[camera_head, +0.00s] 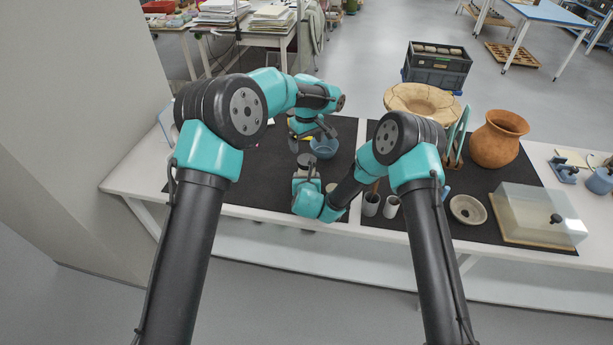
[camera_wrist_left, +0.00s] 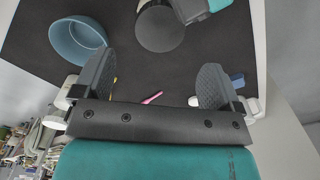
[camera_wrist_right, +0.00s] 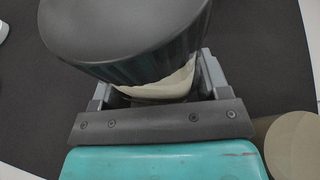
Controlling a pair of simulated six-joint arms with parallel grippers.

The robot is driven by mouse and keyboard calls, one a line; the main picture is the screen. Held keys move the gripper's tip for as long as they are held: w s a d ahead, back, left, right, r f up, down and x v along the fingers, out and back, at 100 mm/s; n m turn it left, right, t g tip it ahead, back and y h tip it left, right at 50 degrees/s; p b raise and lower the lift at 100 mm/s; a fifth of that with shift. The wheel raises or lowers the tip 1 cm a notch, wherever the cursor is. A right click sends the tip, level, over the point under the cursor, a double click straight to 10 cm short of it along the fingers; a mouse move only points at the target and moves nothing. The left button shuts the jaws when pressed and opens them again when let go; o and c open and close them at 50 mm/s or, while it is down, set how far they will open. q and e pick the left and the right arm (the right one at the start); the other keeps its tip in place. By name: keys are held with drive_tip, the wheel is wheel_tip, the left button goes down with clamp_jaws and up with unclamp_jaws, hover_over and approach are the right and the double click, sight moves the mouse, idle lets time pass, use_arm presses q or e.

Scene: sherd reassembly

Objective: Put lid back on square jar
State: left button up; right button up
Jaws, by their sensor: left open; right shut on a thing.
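My right gripper (camera_wrist_right: 155,92) is shut on a dark-topped round vessel (camera_wrist_right: 125,30) with a cream lower part. The vessel's dark top (camera_wrist_left: 160,30) also shows in the left wrist view, and it is small in the head view (camera_head: 306,160). It looks round, not square, and I cannot tell if it is the jar or its lid. My left gripper (camera_wrist_left: 158,75) is open and empty, above the mat near the blue bowl.
The blue bowl (camera_wrist_left: 78,42) stands close to my left gripper; it also shows in the head view (camera_head: 323,147).

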sight(307, 159)
use_arm(q)
drive_tip(key=shift+f, duration=3.95)
drive_tip(key=c, duration=0.9)
drive_tip(key=m, duration=0.5)
drive_tip(key=shift+c, duration=0.2)
drive_tip(key=m, duration=0.5)
drive_tip(key=o, duration=1)
